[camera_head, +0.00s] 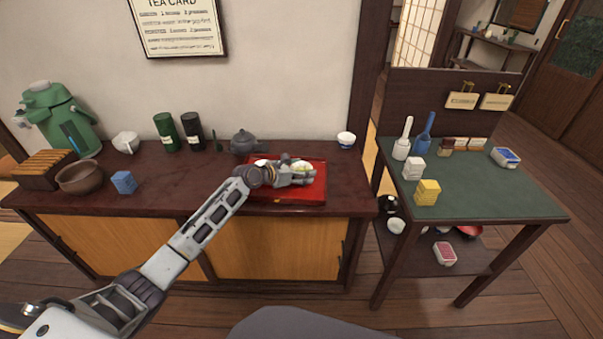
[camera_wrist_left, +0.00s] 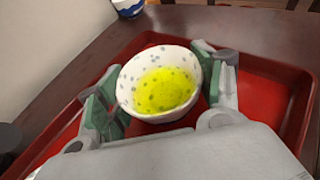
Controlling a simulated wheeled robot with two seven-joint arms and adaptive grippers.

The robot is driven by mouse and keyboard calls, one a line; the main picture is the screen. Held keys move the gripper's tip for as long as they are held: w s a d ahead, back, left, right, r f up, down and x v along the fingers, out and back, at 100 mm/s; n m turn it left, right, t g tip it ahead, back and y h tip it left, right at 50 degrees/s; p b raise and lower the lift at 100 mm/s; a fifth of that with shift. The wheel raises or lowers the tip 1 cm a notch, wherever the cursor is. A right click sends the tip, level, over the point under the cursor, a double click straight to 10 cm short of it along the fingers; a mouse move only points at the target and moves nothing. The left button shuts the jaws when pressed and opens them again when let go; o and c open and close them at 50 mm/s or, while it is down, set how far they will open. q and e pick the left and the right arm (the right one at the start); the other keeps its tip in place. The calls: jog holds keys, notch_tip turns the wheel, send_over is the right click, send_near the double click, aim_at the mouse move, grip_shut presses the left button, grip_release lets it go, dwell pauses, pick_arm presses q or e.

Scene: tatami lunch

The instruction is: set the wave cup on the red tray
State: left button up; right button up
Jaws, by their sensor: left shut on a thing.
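The red tray (camera_head: 316,197) lies on the dark counter near its right end; its red floor and rim also show in the wrist view (camera_wrist_left: 262,100). My left gripper (camera_head: 300,172) is over the tray, shut on a white speckled cup (camera_wrist_left: 127,82) with a yellow-green inside. The cup is upright between the two fingers. Its base is hidden, so I cannot tell whether it touches the tray. A white cup with a blue pattern (camera_head: 346,140) stands on the counter behind the tray. I cannot tell from its pattern which cup is the wave cup. My right gripper is not in view.
A dark teapot (camera_head: 243,142) stands behind the tray's left side, with dark canisters (camera_head: 192,130) further left. A green-topped table (camera_head: 490,190) stands right, beyond a gap.

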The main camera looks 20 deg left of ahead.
pick_arm(q)
jog(key=shift+f, duration=0.15)
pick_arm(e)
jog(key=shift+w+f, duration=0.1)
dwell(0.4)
pick_arm(q)
jog(key=o, duration=0.8)
jog(key=shift+c, duration=0.2)
jog(key=shift+o, duration=0.3)
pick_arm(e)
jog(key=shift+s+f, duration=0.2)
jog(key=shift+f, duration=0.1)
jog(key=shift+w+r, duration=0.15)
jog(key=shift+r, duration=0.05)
